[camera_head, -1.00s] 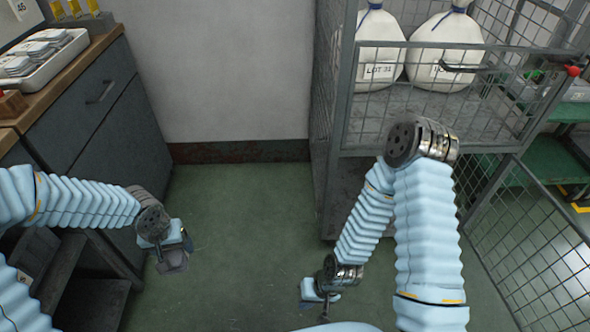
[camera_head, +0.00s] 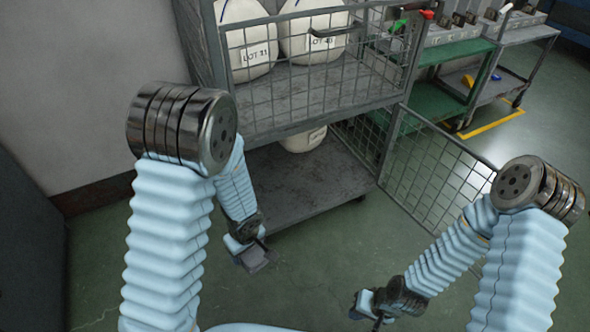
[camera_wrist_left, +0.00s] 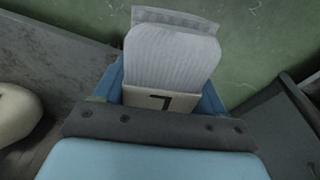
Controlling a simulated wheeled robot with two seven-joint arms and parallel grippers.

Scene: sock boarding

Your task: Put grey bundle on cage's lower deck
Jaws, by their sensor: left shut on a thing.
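My left gripper (camera_head: 252,250) is shut on the grey bundle (camera_wrist_left: 172,58), a ribbed folded piece with a pale band bearing a dark mark. The bundle also shows at the gripper's tip in the head view (camera_head: 259,259). The wire cage (camera_head: 315,85) stands ahead. Its lower deck (camera_head: 305,190) is dark and mostly bare, with a white bag (camera_head: 303,140) at its back. The left gripper is in front of the deck's near left edge. My right gripper (camera_head: 372,310) is low at the front, apart from the cage; its jaws are too small to read.
White lot bags (camera_head: 247,50) stand on the cage's upper deck (camera_head: 330,88). An open mesh door (camera_head: 435,165) reaches out at the cage's right. A green trolley (camera_head: 440,98) stands beyond it. Floor in front of the cage is clear.

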